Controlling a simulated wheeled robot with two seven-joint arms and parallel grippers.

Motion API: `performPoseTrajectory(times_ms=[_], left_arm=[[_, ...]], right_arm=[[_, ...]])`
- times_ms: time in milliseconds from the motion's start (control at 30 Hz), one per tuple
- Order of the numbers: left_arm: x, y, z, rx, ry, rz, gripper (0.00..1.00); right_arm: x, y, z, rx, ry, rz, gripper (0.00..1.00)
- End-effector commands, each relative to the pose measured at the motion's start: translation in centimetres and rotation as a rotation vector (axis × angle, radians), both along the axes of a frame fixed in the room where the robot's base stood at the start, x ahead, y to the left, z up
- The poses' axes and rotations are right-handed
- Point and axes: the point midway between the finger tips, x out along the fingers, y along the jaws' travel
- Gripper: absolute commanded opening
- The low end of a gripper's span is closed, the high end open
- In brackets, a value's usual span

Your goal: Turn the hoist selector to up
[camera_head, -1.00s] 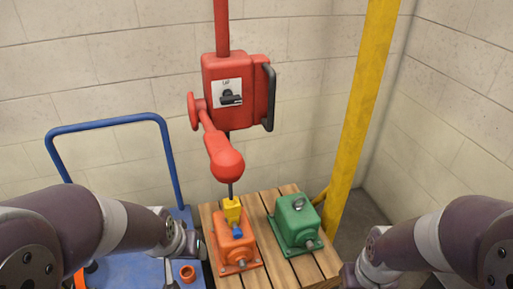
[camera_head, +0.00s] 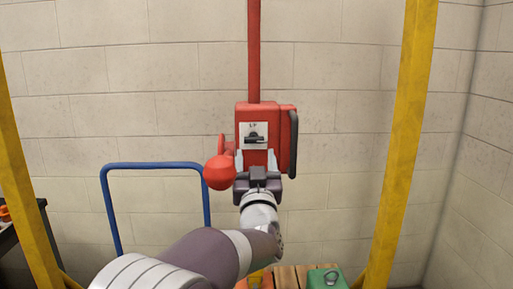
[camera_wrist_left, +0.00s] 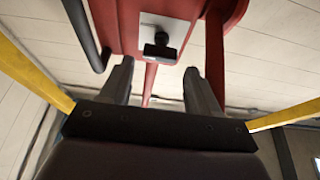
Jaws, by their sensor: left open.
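The red hoist box (camera_head: 268,112) hangs in front of the wall and has a white plate with a black selector knob (camera_head: 254,138) on its face. The knob's bar looks level, under a small label too small to read surely. My left gripper (camera_head: 256,158) is open and empty just below the knob, fingers pointing up toward the box. In the left wrist view the knob (camera_wrist_left: 160,48) lies ahead of the gap between the two open fingers (camera_wrist_left: 157,70), apart from them. My right gripper is not in view.
A red ball-ended lever (camera_head: 219,172) sticks out left of the gripper. A black handle (camera_head: 293,145) is on the box's right side. Yellow posts (camera_head: 400,140) stand at both sides. A blue cart rail (camera_head: 152,165) is at left; a green motor (camera_head: 325,278) is below.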

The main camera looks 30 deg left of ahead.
Motion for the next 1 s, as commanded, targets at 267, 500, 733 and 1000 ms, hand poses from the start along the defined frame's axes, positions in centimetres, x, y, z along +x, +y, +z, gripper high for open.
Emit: performPoseTrajectory(times_ms=[267, 500, 733, 1000], left_arm=[[3.1, 1.9, 1.5, -0.001, 0.0, 0.0, 0.62], [3.7, 2.2, 1.7, -0.001, 0.001, -0.001, 0.62], [3.7, 2.2, 1.7, -0.001, 0.001, -0.001, 0.36], [3.7, 2.2, 1.7, -0.008, -0.003, -0.001, 0.2]], right_arm=[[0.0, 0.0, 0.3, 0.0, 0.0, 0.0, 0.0], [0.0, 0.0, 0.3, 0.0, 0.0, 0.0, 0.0], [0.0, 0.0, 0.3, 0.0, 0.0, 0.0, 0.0], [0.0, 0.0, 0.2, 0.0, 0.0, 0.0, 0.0]])
